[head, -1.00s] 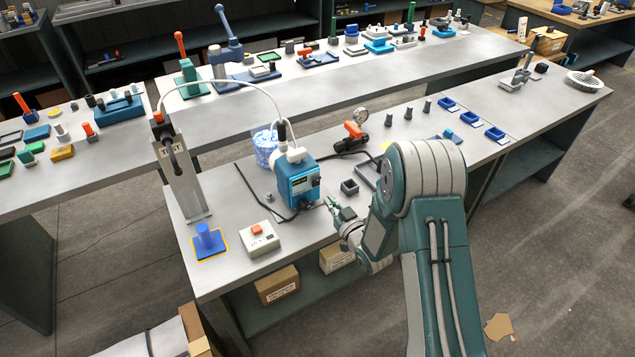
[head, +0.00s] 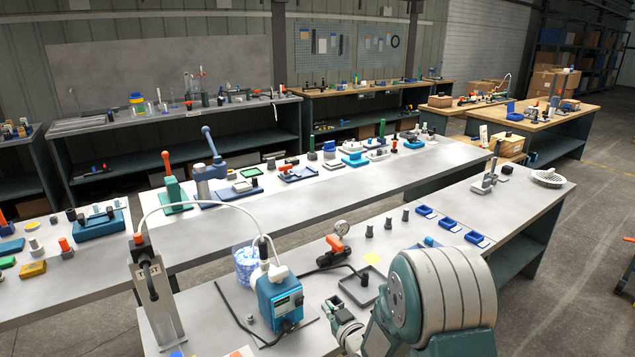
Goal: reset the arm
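My arm rises at the bottom right of the head view, with its big ribbed grey and teal joint in front of the bench.
A dark tray (head: 363,286) and a red-handled valve with a gauge (head: 334,250) lie beyond my gripper. A tall metal stand (head: 158,300) and a tub of blue pieces (head: 247,265) are left. Blue bins (head: 450,224) line the bench's right part.

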